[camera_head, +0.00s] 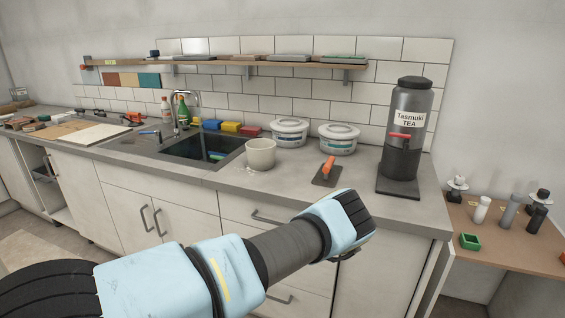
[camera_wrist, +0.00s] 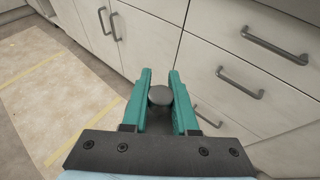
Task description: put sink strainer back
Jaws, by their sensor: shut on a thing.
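The sink (camera_head: 190,150) is a dark basin set in the grey counter, left of the middle in the head view. My gripper (camera_wrist: 160,78) shows in the wrist view with teal fingers closed on a small round dark grey piece, which I take to be the sink strainer (camera_wrist: 160,96). It is held in front of the cabinet and drawer fronts, over the floor side. In the head view my arm reaches across the front of the counter, and its fingers and the held piece are hidden there. The drain is not clearly visible.
A faucet (camera_head: 183,105) stands behind the sink, and a green item (camera_head: 216,156) lies in the basin. A cream pot (camera_head: 261,154) is right of the sink. A trowel (camera_head: 327,173), two white tubs (camera_head: 290,131) and a tea dispenser (camera_head: 409,130) stand farther right. Drawer handles (camera_wrist: 276,46) protrude nearby.

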